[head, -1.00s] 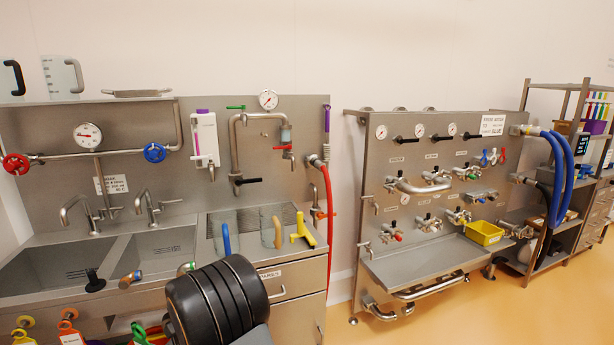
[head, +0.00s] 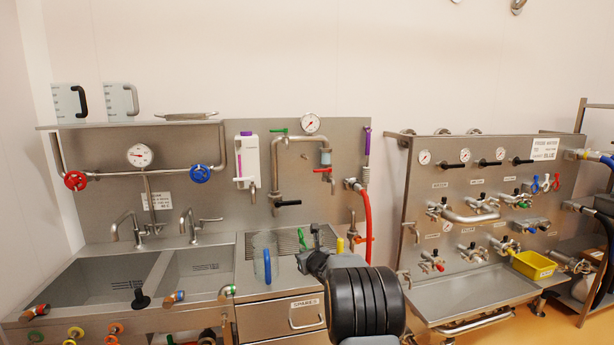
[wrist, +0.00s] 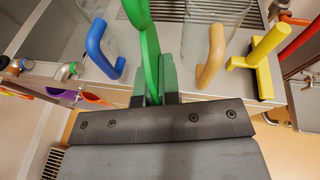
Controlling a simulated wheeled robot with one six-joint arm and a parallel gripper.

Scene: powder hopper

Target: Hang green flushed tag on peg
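A flat green tag (wrist: 150,45) rises from between my gripper's fingers (wrist: 153,99) in the wrist view, seen nearly edge-on. The fingers are shut on its lower end. In the head view the green tag (head: 303,238) stands up above my gripper (head: 312,258), in front of the drain board and above the spares drawer. Several knob-ended pegs with coloured rings stick out along the sink front, including an orange-ringed one (head: 76,333) and a green-ringed one (head: 226,292). I cannot tell which peg the task means. The tag's face and any writing are hidden.
Clear jugs with a blue handle (head: 267,266) and a tan handle (wrist: 212,55) stand on the drain board close to the tag. The spares drawer (head: 280,315) is below. A valve panel with a trough (head: 470,290) stands right.

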